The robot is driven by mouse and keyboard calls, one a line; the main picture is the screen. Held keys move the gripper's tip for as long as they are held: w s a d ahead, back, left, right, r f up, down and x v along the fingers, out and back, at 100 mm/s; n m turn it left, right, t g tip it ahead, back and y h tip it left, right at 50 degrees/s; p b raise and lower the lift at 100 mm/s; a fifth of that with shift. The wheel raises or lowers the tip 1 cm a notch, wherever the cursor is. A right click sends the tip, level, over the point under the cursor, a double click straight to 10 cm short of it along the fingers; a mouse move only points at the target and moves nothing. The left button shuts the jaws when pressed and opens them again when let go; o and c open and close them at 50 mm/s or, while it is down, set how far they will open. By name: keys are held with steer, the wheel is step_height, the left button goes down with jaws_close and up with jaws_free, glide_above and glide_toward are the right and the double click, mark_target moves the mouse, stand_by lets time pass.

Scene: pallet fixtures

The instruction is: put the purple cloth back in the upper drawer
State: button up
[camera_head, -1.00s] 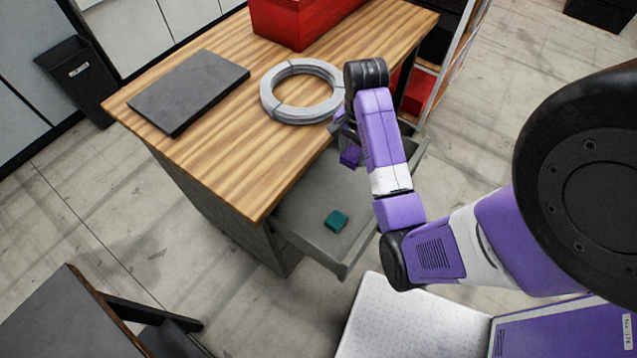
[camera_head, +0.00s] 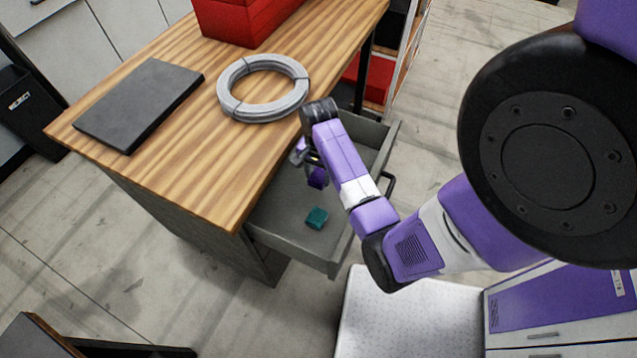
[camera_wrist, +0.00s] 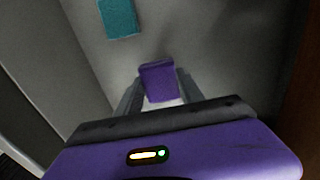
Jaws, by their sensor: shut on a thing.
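The purple cloth (camera_head: 317,178) is a small folded block, and my gripper (camera_head: 312,168) is shut on it. In the wrist view the cloth (camera_wrist: 158,80) sits between the two fingers of my gripper (camera_wrist: 160,92). The upper drawer (camera_head: 276,219) is pulled open from the wooden-topped bench, and the cloth is over its interior. I cannot tell whether the cloth touches the drawer floor. A teal cloth (camera_head: 317,218) lies in the drawer nearer the front left; it also shows at the top of the wrist view (camera_wrist: 119,17).
The bench top (camera_head: 200,150) carries a dark flat panel (camera_head: 140,103), a grey coil ring (camera_head: 228,100) and a red box (camera_head: 240,22). The bench edge rises beside the drawer. A black bin (camera_head: 30,110) stands at the far left.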

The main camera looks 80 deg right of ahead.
mark_target(319, 183)
steer(key=shift+f, duration=2.35)
steer(key=shift+f, duration=0.15)
steer(key=o, duration=1.3)
step_height(319, 183, up, 12)
steer(key=shift+r, duration=0.2)
